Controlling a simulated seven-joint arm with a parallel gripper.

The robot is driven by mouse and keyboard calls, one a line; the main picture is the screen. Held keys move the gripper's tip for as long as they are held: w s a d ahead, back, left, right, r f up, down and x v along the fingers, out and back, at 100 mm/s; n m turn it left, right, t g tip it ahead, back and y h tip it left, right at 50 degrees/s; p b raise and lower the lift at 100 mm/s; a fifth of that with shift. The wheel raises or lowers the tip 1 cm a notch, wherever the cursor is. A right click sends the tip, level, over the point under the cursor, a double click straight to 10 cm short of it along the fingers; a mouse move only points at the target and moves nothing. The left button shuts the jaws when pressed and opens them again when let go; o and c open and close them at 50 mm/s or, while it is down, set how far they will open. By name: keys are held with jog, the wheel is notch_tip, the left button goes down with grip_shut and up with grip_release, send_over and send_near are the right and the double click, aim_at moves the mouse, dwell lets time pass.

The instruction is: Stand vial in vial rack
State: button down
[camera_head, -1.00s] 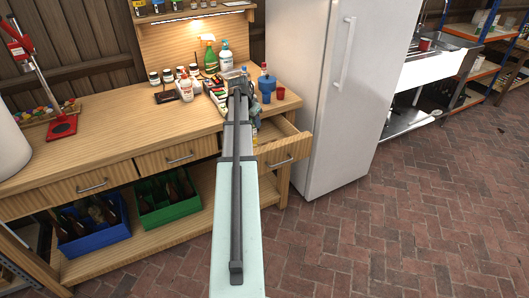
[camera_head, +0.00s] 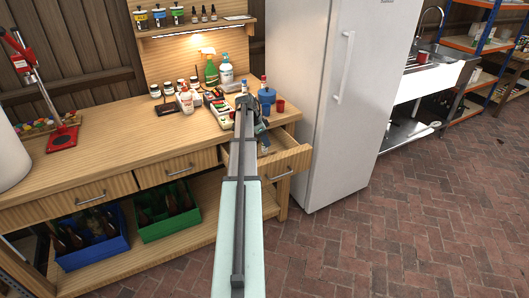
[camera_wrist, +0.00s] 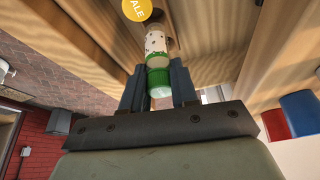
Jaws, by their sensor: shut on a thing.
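My gripper (camera_wrist: 158,85) is shut on a vial (camera_wrist: 156,50) in the wrist view. The vial has a pale speckled body and a green end that sits between the fingers. In the head view my gripper (camera_head: 262,130) is at the right end of the workbench, over the open drawer (camera_head: 280,160); the arm partly hides it, and the vial is too small to make out clearly there. I cannot pick out the vial rack with certainty in either view.
A fridge (camera_head: 325,110) stands to the right. The bench's left middle is clear. A yellow disc marked ALE (camera_wrist: 137,9) shows in the wrist view.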

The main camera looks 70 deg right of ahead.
aim_at(265, 149)
jog(key=shift+f, duration=2.8)
jog(key=shift+f, duration=0.15)
jog(key=c, duration=0.9)
grip_release()
jog(key=shift+o, duration=0.2)
jog(key=v, duration=1.2)
jog(key=shift+r, duration=0.2)
jog(key=shift+s, duration=0.1)
